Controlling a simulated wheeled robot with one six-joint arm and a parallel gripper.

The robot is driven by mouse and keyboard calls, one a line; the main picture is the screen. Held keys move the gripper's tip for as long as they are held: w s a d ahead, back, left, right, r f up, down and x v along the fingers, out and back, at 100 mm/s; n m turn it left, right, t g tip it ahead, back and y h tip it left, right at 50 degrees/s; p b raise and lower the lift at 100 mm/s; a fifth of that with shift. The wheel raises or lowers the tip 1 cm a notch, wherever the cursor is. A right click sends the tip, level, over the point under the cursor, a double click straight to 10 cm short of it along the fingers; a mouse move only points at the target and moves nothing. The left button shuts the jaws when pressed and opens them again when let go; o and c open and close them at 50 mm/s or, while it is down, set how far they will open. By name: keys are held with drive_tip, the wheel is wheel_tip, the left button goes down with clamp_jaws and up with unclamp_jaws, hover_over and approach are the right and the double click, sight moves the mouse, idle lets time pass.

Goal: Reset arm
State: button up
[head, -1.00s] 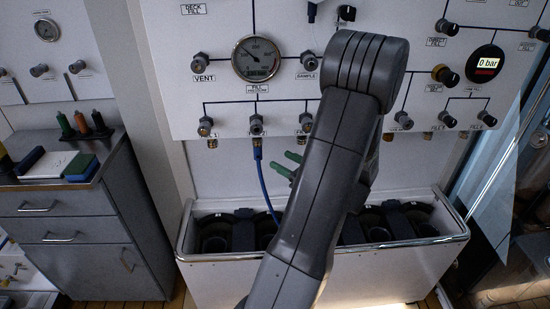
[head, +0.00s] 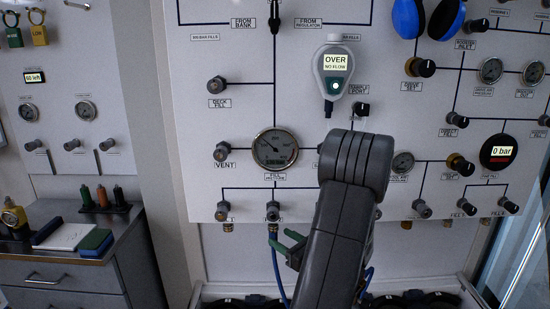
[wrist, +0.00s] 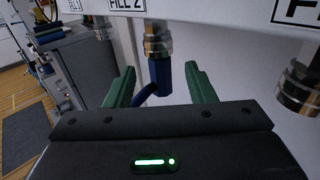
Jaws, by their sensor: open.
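My gripper (head: 287,243) has green fingers and hangs below the panel's lower edge, beside the blue hose (head: 276,262). In the wrist view my gripper (wrist: 160,78) is open, one finger on each side of the hose's blue end (wrist: 161,76). The fingers appear apart from it; whether it lies between the tips or just beyond is unclear. The blue end joins a metal fitting (wrist: 157,40) beside the FILL 2 label (wrist: 126,5). My dark grey arm covers part of the panel's lower middle in the head view.
The white fill panel (head: 240,120) stands close ahead, with knobs, a round pressure gauge (head: 275,149) and a detector reading OVER, NO FLOW (head: 334,70). Another metal fitting (wrist: 300,88) hangs at right in the wrist view. A grey cabinet (head: 75,283) stands at left.

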drive_tip(key=x, duration=0.6)
drive_tip(key=shift+w+a+f, duration=0.25)
drive_tip(key=shift+f, duration=0.15)
drive_tip(key=shift+r, duration=0.15)
drive_tip(key=b+v, duration=0.1)
drive_tip(key=v, duration=1.3)
drive_tip(key=p+x, duration=0.2)
drive_tip(key=x, duration=1.2)
wheel_tip(320, 180, down, 6)
drive_tip(key=b, duration=0.3)
drive_tip(key=shift+s, duration=0.1)
